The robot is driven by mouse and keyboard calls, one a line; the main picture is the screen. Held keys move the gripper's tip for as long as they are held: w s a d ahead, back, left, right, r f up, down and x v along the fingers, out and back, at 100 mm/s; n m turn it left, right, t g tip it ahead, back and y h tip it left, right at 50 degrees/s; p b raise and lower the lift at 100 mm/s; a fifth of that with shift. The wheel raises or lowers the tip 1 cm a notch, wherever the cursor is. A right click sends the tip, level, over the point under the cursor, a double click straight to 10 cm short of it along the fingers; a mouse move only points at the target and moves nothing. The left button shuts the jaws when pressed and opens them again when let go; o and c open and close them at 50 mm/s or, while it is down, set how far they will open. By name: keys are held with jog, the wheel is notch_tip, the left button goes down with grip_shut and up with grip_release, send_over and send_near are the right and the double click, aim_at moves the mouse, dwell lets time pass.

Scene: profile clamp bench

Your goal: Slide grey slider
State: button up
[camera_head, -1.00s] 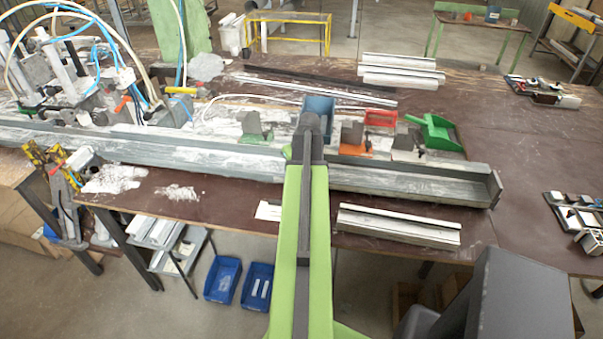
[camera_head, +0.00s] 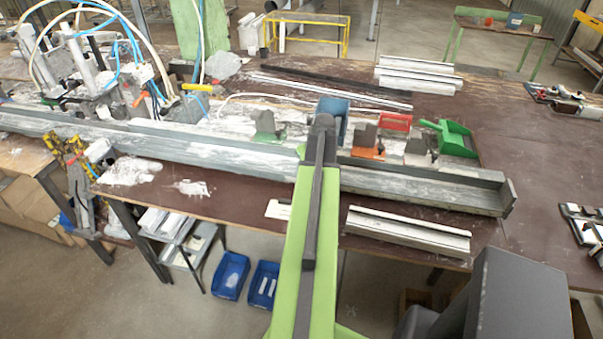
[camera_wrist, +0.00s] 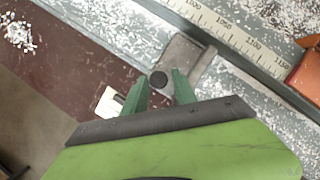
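Whether either finger touches the knob is unclear. In the head view, my arm reaches to the long grey rail (camera_head: 420,187) and hides the grey slider and most of the gripper.
An orange block (camera_head: 368,153), a red bin (camera_head: 395,122), a blue bin (camera_head: 333,108) and a green scoop (camera_head: 455,138) stand behind the rail. A metal profile (camera_head: 408,233) lies in front. Hoses and clamps (camera_head: 95,75) crowd the left. White shavings litter the bench.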

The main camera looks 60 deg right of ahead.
jog(key=shift+w+a+r+p, duration=0.15)
jog(key=shift+r+p, duration=0.25)
jog(key=p+v, duration=1.5)
jog(key=v, duration=0.1)
jog(key=shift+s+r, duration=0.25)
jog(key=shift+s, duration=0.2)
